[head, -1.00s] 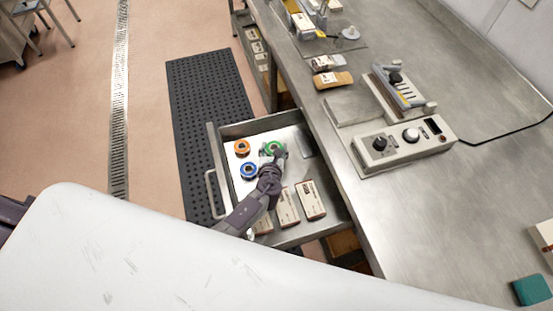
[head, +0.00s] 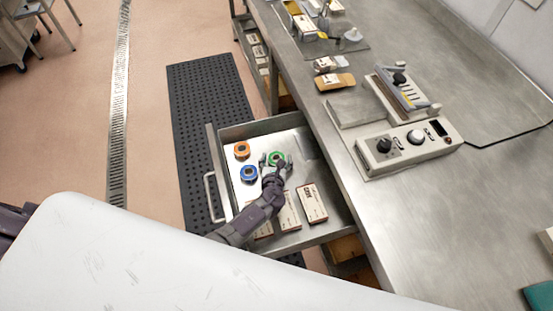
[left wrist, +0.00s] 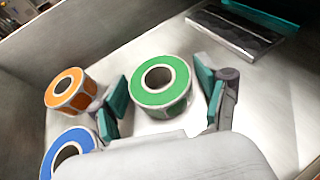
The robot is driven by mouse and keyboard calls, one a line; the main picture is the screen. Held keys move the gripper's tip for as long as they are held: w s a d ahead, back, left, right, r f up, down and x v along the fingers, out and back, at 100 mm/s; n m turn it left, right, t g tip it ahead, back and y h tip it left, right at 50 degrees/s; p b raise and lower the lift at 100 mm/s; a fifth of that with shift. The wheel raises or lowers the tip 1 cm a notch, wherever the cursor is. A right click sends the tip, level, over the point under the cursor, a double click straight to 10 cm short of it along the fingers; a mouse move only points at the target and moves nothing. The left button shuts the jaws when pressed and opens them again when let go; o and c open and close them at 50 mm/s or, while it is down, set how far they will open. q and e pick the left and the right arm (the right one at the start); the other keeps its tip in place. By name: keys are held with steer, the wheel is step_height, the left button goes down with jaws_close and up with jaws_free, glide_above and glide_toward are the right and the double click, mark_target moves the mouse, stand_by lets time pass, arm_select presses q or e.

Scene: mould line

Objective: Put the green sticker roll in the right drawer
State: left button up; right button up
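The green sticker roll (head: 277,158) is in the open metal drawer (head: 262,126) under the bench. In the left wrist view the green roll (left wrist: 160,82) sits flat on the drawer floor with its hole facing up. My left gripper (head: 276,165) is down in the drawer with its fingers spread on either side of the roll. In the left wrist view the left gripper (left wrist: 165,100) is open, with a gap between the roll and the right finger; the left finger is close to it. My right gripper is not in view.
An orange roll (head: 242,150) and a blue roll (head: 249,174) stand left of the green one. Several cartons (head: 311,202) lie in the drawer's near part. A dark flat block (left wrist: 235,30) lies at the drawer's far side. A sealing machine (head: 410,140) stands on the bench.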

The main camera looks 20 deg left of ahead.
arm_select(q)
steer(key=shift+r, duration=0.15)
steer(key=shift+r+p, duration=0.3)
steer(key=shift+p, duration=0.1)
steer(key=p+v, duration=0.1)
steer(key=v, duration=1.1)
steer(key=shift+f+p, duration=0.2)
steer(key=shift+p, duration=0.1)
